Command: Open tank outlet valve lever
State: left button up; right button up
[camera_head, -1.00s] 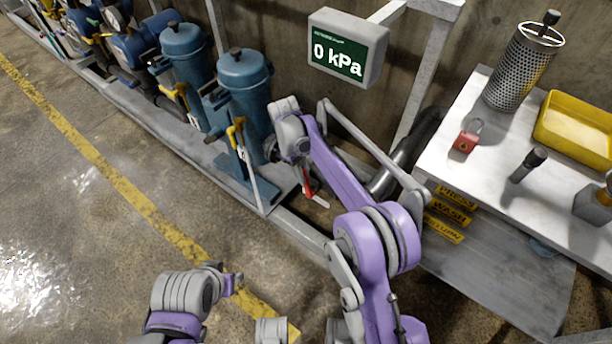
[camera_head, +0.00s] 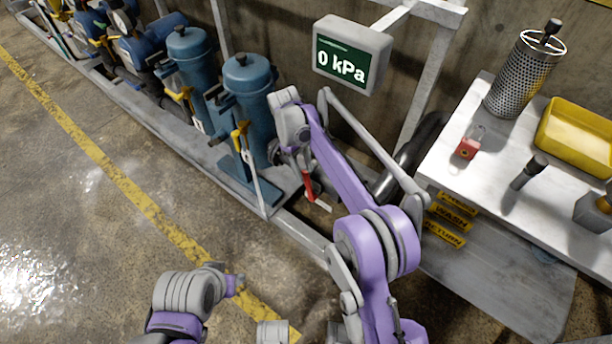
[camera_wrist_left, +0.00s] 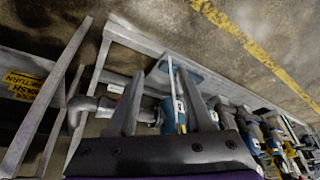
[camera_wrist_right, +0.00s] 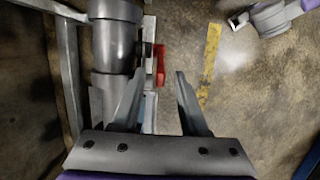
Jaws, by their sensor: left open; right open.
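A red-handled lever (camera_head: 308,186) sits low beside the grey pipe, right of the blue filter tanks; I cannot tell for certain that it is the outlet valve lever. In the right wrist view the red lever (camera_wrist_right: 160,64) stands beside a thick grey pipe fitting (camera_wrist_right: 118,50), just beyond the left fingertip. My right gripper (camera_wrist_right: 160,76) is open and empty, its fingers pointing at the lever's side. In the head view the right gripper (camera_head: 301,160) is just above the lever, partly hidden by my wrist. My left gripper (camera_head: 238,284) is open and empty over the floor.
Blue tanks (camera_head: 246,95) with yellow-handled levers (camera_head: 239,137) stand left of my right arm on a grey skid. A gauge display (camera_head: 350,55) reads 0 kPa. A white table (camera_head: 452,160) holds a red padlock (camera_head: 467,148) and a yellow tray (camera_head: 578,138). Open floor lies left.

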jog(key=p+v, duration=0.1)
jog(key=v, duration=0.5)
jog(key=shift+r, duration=0.35)
jog(key=shift+w+a, duration=0.1)
jog(key=shift+a, duration=0.05)
